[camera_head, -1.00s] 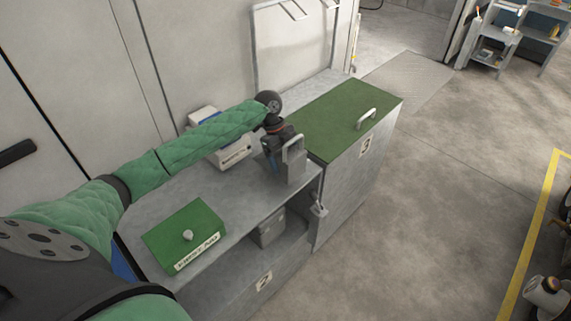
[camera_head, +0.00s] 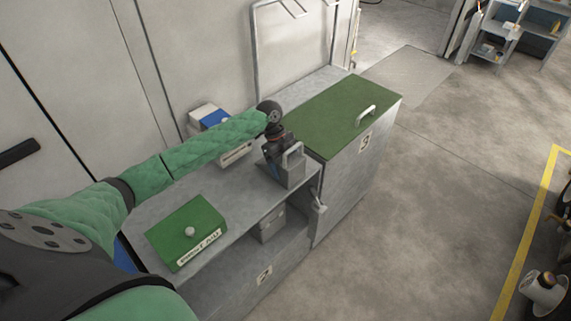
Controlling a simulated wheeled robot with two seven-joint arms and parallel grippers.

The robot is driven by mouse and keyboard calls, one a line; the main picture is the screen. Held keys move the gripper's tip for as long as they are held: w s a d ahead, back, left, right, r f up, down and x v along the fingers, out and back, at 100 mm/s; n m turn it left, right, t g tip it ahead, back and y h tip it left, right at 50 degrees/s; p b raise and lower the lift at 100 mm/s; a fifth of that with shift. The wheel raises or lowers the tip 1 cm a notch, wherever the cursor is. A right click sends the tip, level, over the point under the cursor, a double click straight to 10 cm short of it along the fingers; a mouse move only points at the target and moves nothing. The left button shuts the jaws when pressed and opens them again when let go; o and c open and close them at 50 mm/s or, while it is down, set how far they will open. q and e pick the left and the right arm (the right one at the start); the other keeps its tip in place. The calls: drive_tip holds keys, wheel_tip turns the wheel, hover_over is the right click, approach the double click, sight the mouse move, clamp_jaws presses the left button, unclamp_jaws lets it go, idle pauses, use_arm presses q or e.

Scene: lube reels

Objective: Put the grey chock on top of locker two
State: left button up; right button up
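The grey chock (camera_head: 290,174), a wedge-like block with a pale loop handle, is at the right end of the grey top of locker two (camera_head: 240,192), close to locker three. Its base appears at or just above that surface; I cannot tell if it touches. My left gripper (camera_head: 276,154), dark, comes down at the chock's left side and handle and appears shut on it. The fingertips are partly hidden against the chock. My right gripper is out of view.
A green box with a knob (camera_head: 187,236) stands on the left of the same top. A white and blue box (camera_head: 215,119) is behind my forearm. Locker three (camera_head: 335,110) has a higher green lid with a handle. A grey box (camera_head: 270,222) sits in the open shelf below.

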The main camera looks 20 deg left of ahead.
use_arm(q)
drive_tip(key=o, duration=1.5)
drive_tip(key=shift+w+a+r, duration=0.1)
drive_tip(key=shift+a+r, duration=0.1)
drive_tip(key=shift+r, duration=0.3)
drive_tip(key=b+v, duration=0.3)
drive_tip(key=v, duration=0.6)
drive_tip(key=shift+r, duration=0.3)
drive_tip(key=shift+b+v, duration=0.35)
drive_tip(key=shift+v, duration=0.4)
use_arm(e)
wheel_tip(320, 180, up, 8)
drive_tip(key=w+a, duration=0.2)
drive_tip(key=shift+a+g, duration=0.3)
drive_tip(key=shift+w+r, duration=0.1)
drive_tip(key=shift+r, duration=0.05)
